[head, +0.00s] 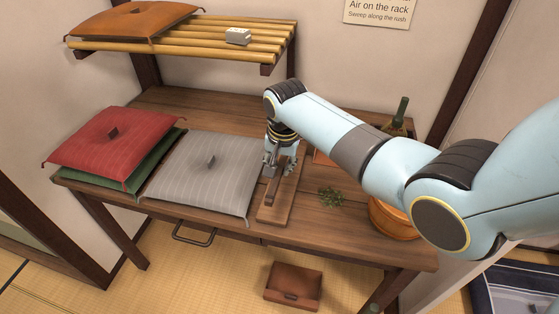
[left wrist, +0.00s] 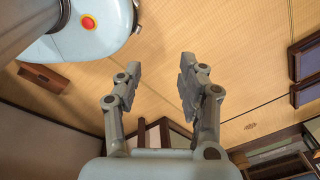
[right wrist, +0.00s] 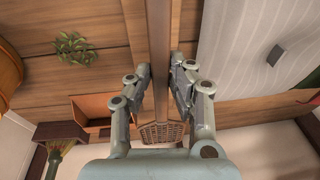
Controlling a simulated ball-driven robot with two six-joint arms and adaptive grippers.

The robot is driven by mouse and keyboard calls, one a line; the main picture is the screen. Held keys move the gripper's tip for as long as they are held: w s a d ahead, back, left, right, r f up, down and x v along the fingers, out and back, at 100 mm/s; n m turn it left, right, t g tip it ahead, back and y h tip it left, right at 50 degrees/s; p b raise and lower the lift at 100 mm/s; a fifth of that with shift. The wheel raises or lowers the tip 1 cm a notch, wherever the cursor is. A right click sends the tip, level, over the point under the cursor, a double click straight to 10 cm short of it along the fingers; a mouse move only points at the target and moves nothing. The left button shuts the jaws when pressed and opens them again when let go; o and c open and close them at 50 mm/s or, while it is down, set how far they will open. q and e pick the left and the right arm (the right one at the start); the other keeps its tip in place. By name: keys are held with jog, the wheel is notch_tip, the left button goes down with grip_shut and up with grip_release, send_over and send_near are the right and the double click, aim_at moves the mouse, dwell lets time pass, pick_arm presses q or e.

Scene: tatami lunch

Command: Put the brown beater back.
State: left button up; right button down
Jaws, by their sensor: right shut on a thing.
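The brown beater shows in the right wrist view as a long brown handle (right wrist: 158,45) with a woven head (right wrist: 162,132). In the head view its dark handle (head: 273,188) lies over a flat wooden board (head: 284,207) on the table, right of the grey cushion. I cannot tell whether it touches the board. My right gripper (head: 275,165) is shut on the handle, with a finger on each side in the right wrist view (right wrist: 160,85). The arm and gripper hide the woven head in the head view. My left gripper (left wrist: 158,75) is open and empty above the tatami floor.
Beside the board are the grey cushion (head: 200,175), a red cushion (head: 112,142) on a green one, and a green sprig (head: 330,197). A green-handled brush (head: 400,112) and round wooden tub (head: 392,218) stand right. A slatted rack (head: 190,36) hangs above.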

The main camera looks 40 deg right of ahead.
jog(key=shift+f+b, duration=0.75)
jog(key=shift+f, duration=0.1)
notch_tip(320, 180, down, 2)
jog(key=b, duration=0.2)
jog(key=shift+f+b, duration=0.2)
jog(key=shift+b, duration=0.2)
jog(key=shift+f+b, duration=0.65)
jog(key=shift+f, duration=0.85)
jog(key=c, duration=1.1)
grip_release()
